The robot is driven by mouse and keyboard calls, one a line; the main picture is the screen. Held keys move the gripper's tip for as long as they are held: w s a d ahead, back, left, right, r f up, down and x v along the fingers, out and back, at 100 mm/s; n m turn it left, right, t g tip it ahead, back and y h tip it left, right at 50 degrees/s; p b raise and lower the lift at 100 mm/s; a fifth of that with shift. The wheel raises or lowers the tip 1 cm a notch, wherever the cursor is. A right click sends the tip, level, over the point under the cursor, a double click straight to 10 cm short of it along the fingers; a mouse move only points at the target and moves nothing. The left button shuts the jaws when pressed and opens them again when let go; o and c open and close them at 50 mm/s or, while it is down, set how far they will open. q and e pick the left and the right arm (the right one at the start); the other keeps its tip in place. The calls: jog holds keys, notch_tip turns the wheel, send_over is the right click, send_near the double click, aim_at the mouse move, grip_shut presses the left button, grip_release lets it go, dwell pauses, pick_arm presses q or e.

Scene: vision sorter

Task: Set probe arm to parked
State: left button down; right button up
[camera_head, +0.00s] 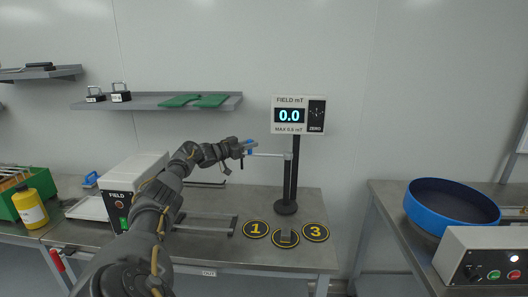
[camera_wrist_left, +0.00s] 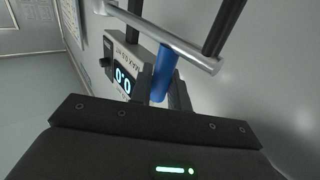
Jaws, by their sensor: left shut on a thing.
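The probe arm (camera_head: 270,155) is a thin silver rod that reaches left from a dark upright post (camera_head: 294,175). Its blue handle (camera_head: 249,147) is at the rod's left end. My left gripper (camera_head: 243,149) is shut on this handle. In the left wrist view the blue handle (camera_wrist_left: 164,76) stands between the dark fingers of my left gripper (camera_wrist_left: 164,92), below the silver rod (camera_wrist_left: 178,40). The field display (camera_head: 290,115) on the post reads 0.0, and it shows in the left wrist view (camera_wrist_left: 124,68). My right gripper is not in view.
A field box (camera_head: 130,188) stands left. A shelf (camera_head: 150,103) is above. A blue round bowl (camera_head: 452,207) is on the right bench.

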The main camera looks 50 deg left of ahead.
pick_arm(q)
jog(key=shift+a+r, duration=0.15)
jog(key=shift+a, duration=0.05)
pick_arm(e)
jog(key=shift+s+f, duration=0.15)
pick_arm(q)
jog(key=c, duration=1.6)
grip_release()
jog(key=shift+o, duration=1.1)
jog(key=shift+w+f, duration=0.1)
jog(key=shift+f, duration=0.1)
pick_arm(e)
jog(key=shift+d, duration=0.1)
